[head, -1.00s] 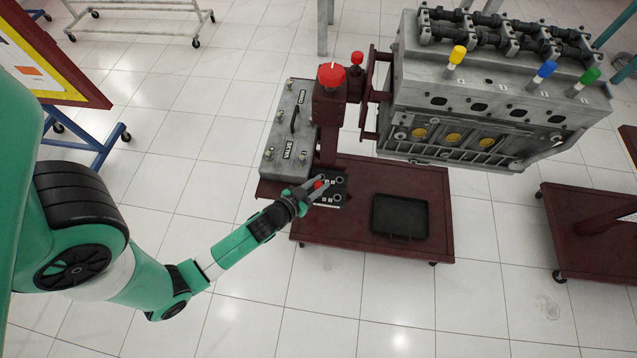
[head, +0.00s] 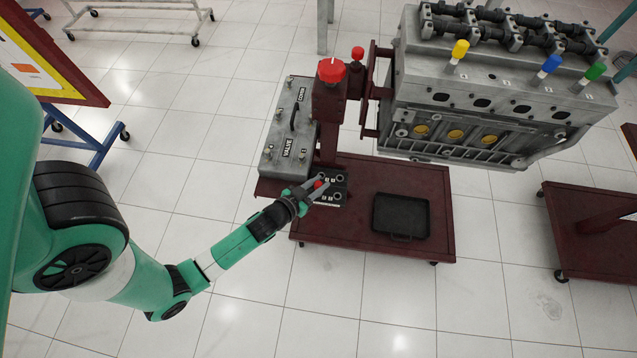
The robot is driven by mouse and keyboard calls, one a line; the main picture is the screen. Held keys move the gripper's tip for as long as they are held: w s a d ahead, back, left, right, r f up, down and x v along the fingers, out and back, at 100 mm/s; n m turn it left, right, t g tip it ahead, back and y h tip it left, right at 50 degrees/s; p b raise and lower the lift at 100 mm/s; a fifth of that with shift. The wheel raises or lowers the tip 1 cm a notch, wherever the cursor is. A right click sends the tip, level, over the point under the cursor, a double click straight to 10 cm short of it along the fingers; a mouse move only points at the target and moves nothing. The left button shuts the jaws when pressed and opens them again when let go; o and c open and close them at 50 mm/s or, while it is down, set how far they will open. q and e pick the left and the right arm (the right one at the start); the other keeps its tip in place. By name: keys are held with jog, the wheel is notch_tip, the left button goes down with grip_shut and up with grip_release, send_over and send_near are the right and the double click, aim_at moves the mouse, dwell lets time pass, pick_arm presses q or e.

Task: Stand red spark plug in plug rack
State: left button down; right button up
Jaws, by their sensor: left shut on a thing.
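The red spark plug (head: 318,184) shows as a small red end between the fingertips of my left gripper (head: 316,186). The left gripper is shut on it, and the fingers hide the rest of the plug. The plug rack (head: 331,193) is a small dark block with round holes and pale markings, on the left part of the maroon stand. The gripper is over the rack's left side. I cannot tell whether the plug's lower end is in a hole or above it. My right gripper is not in view.
A grey valve cover (head: 284,150) lies just behind the gripper. A maroon post with a red knob (head: 331,71) rises behind the rack. The engine block (head: 500,90) carries yellow, blue and green plugs. A black tray (head: 401,215) sits on the maroon stand base (head: 345,238).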

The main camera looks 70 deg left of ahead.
pick_arm(q)
jog(key=c, duration=0.6)
grip_release()
jog(key=b+v, duration=0.2)
jog(key=v, duration=0.9)
jog(key=shift+s+d, duration=0.2)
jog(key=shift+s, duration=0.05)
